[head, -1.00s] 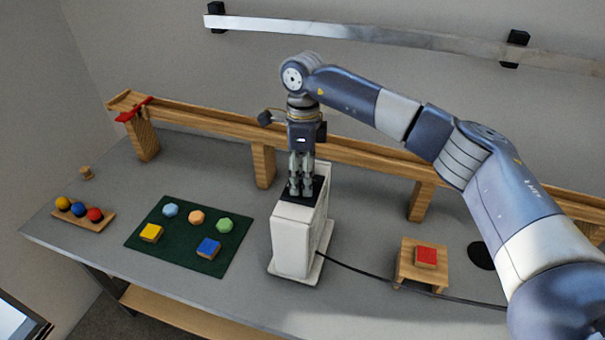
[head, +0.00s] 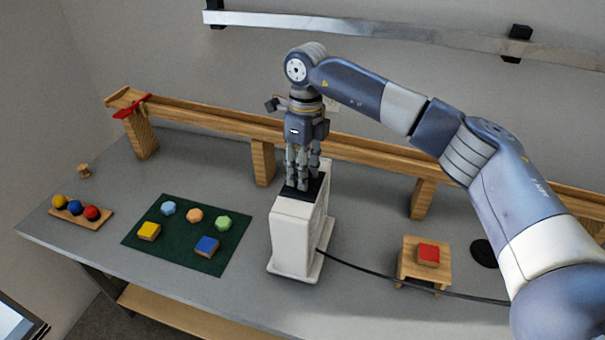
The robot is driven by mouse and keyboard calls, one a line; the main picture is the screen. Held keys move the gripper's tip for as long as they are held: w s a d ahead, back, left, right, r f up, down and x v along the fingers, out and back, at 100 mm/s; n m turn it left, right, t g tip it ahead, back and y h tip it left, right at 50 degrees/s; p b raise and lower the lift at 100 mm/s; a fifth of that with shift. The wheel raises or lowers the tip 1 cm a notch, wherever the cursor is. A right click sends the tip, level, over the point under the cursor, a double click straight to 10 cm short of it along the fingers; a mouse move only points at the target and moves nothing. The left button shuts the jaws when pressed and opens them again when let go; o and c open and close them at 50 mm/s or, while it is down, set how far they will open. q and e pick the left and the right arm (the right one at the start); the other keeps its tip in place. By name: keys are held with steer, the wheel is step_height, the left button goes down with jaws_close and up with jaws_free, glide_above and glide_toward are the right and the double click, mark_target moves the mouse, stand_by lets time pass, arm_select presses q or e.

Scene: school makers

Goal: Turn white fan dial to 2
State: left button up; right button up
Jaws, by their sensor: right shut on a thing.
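The white fan (head: 293,240) stands upright on the grey table as a tall white box with a dark top panel (head: 314,190). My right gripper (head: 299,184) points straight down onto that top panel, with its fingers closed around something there. The dial is hidden by the fingers, so its setting cannot be read. My left gripper is not in view.
A wooden ramp (head: 220,124) on posts runs behind the fan. A green mat (head: 178,254) with several coloured blocks lies to the left. A small wooden stand (head: 411,258) with a red block (head: 428,253) is to the right. A black cable (head: 380,279) runs right from the fan.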

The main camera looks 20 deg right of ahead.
steer(key=m+b, duration=0.2)
steer(key=m, duration=0.3)
steer(key=shift+m, duration=0.3)
steer(key=m+b, duration=0.2)
steer(key=m, duration=0.3)
steer(key=shift+d+m+t, duration=0.1)
steer(key=shift+m+t, duration=0.2)
steer(key=shift+t, duration=0.1)
steer(key=shift+r, duration=0.1)
steer(key=o, duration=1.1)
steer(key=r, duration=1.2)
steer(key=shift+s+d, duration=0.15)
steer(key=shift+d, duration=0.25)
